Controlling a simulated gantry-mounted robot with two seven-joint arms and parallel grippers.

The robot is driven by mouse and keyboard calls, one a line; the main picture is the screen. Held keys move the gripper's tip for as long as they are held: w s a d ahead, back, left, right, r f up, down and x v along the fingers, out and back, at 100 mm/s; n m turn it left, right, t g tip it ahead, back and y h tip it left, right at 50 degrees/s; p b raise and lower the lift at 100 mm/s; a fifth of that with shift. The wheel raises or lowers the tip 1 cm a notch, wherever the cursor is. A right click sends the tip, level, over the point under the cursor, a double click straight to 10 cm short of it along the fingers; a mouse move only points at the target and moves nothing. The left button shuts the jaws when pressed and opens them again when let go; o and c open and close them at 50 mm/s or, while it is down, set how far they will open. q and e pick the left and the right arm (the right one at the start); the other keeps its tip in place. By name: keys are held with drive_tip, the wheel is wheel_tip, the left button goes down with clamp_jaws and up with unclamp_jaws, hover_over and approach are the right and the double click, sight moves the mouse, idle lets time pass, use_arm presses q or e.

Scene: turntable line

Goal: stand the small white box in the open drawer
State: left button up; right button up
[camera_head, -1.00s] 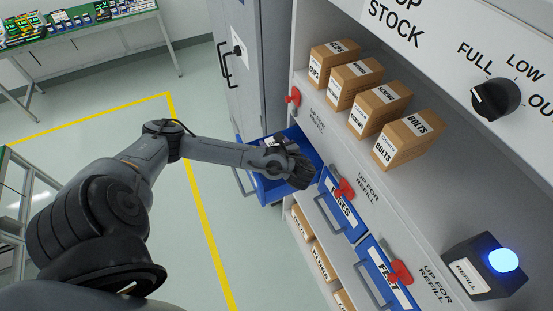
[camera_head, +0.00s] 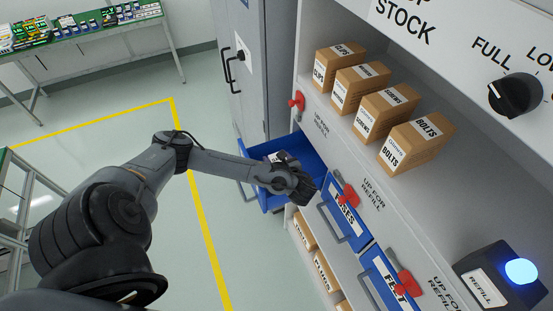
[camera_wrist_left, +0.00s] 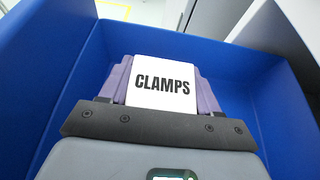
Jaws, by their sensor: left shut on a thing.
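The small white box (camera_wrist_left: 162,84), labelled CLAMPS, is between the fingers of my left gripper (camera_wrist_left: 162,90) in the left wrist view. The gripper is shut on it. Blue drawer walls (camera_wrist_left: 275,95) surround the box and fingers on the sides and far end. In the head view the open blue drawer (camera_head: 310,152) sticks out from the shelf unit, and my left gripper (camera_head: 296,187) is at it. The gripper and wrist hide most of the box there. I cannot tell whether the box touches the drawer floor. My right gripper is not in view.
Closed blue drawers labelled FUSES (camera_head: 345,213) and FLUX or similar (camera_head: 385,282) sit beside the open one, with red tabs (camera_head: 350,196) above. Brown boxes (camera_head: 415,143) stand on the shelf. A grey cabinet (camera_head: 250,70) stands behind.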

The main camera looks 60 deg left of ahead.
use_arm(q)
drive_tip(key=shift+f, duration=0.3)
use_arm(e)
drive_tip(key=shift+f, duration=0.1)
use_arm(q)
drive_tip(key=shift+f, duration=0.25)
drive_tip(key=o, duration=1.2)
drive_tip(key=shift+c, duration=0.2)
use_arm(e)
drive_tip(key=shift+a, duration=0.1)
use_arm(q)
drive_tip(key=shift+r, duration=0.1)
